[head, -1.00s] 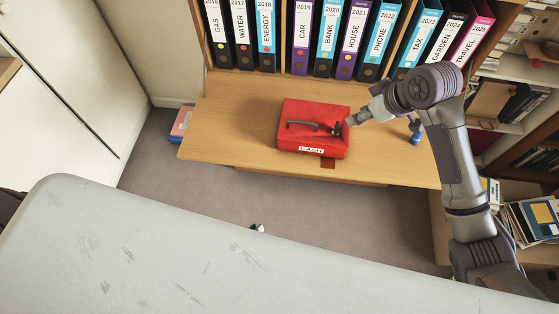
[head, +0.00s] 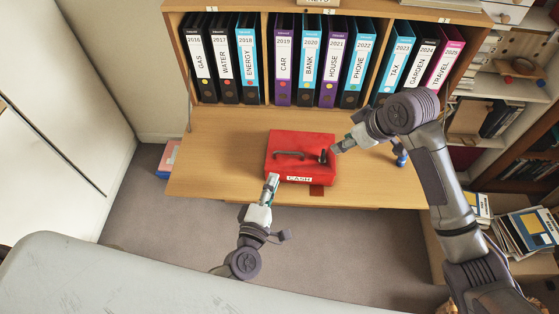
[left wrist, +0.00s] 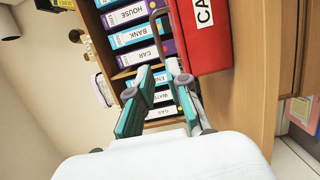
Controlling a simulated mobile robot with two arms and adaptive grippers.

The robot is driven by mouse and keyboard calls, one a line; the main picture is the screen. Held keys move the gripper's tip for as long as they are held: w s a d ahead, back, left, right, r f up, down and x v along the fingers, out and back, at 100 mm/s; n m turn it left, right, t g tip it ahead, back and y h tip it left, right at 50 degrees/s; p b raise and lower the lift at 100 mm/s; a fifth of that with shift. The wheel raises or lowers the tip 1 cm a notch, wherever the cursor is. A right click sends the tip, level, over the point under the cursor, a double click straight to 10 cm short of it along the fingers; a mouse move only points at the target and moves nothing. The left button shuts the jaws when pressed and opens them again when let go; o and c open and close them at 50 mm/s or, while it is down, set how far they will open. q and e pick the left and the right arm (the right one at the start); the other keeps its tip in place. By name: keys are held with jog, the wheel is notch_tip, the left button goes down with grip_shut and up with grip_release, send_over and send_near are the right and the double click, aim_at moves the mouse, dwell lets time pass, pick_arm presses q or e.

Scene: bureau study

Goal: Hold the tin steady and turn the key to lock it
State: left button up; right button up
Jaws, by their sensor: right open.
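The red cash tin (head: 285,168) lies shut on the wooden desk, its CASH label facing me. It has a dark carry handle (head: 289,154) on the lid, with the dark key (head: 323,157) to the right of it. My right gripper (head: 337,148) is open beside the tin's upper right corner, close to the key; contact cannot be told. My left gripper (head: 273,178) is at the tin's front left corner. In the left wrist view its teal-padded fingers (left wrist: 160,72) stand apart with nothing seen between them, next to the red tin (left wrist: 205,50).
A row of labelled binders (head: 310,65) stands on the shelf behind the desk (head: 215,160). A small blue object (head: 401,158) stands on the desk to the right, behind my right arm. The desk's left part is clear. A dark red patch (head: 316,190) lies at the front edge.

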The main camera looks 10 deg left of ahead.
aim_at(284, 152)
pick_arm(q)
jog(key=w, duration=0.7)
jog(key=w+d, duration=0.1)
jog(key=w, duration=0.3)
jog(key=shift+f, duration=0.1)
jog(key=shift+s, duration=0.1)
jog(key=shift+c, duration=0.2)
grip_shut()
